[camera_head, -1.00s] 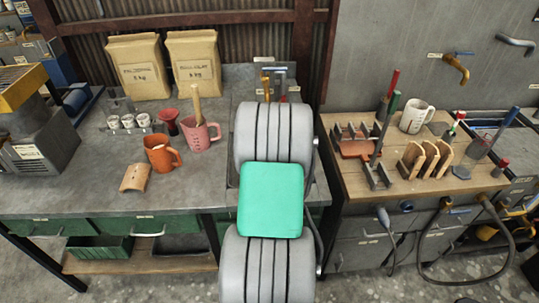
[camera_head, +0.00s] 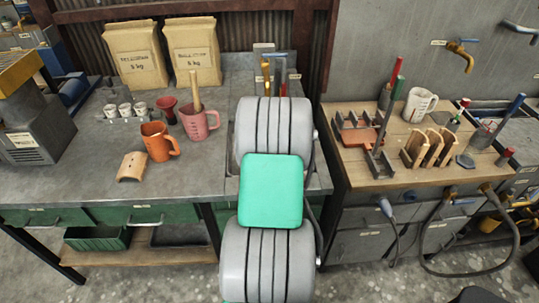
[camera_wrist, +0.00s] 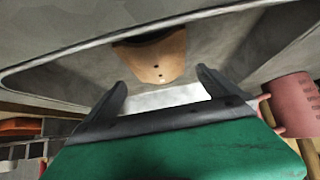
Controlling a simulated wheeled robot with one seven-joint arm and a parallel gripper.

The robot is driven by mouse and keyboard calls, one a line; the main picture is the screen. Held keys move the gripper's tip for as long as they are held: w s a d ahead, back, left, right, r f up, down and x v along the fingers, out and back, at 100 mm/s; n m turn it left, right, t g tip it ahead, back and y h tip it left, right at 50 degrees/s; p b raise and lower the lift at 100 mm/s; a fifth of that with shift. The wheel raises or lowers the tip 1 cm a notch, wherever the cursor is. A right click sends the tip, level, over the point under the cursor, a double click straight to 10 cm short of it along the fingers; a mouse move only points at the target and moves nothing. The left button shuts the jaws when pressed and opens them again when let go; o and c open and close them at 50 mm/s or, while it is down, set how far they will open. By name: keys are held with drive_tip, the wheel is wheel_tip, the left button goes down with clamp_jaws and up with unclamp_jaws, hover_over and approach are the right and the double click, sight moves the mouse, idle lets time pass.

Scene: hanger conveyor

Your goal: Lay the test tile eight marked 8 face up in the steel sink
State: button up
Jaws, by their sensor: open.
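A terracotta curved tile (camera_wrist: 155,58) with small dark dots shows in the wrist view, inside the rim of a grey basin that looks like the steel sink (camera_wrist: 60,66). I cannot read a number on it. My gripper (camera_wrist: 161,80) is open, its two dark fingers apart, with the tile just beyond and between the tips, not clasped. A pale patch of unclear nature lies between the fingers. In the head view my arm hides the gripper and most of the sink. Another curved terracotta tile (camera_head: 131,167) lies on the bench there; its marking is not legible.
On the grey bench (camera_head: 70,180) stand an orange mug (camera_head: 158,142), a pink jug (camera_head: 197,122), small white cups (camera_head: 125,109) and paper sacks (camera_head: 137,55). A wooden-topped bench (camera_head: 365,172) with tile racks and tools stands at the right.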

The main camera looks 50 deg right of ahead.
drive_tip(key=v, duration=0.7)
drive_tip(key=shift+s+a+r+b, duration=0.2)
drive_tip(key=shift+a+r+b, duration=0.1)
drive_tip(key=shift+b, duration=0.1)
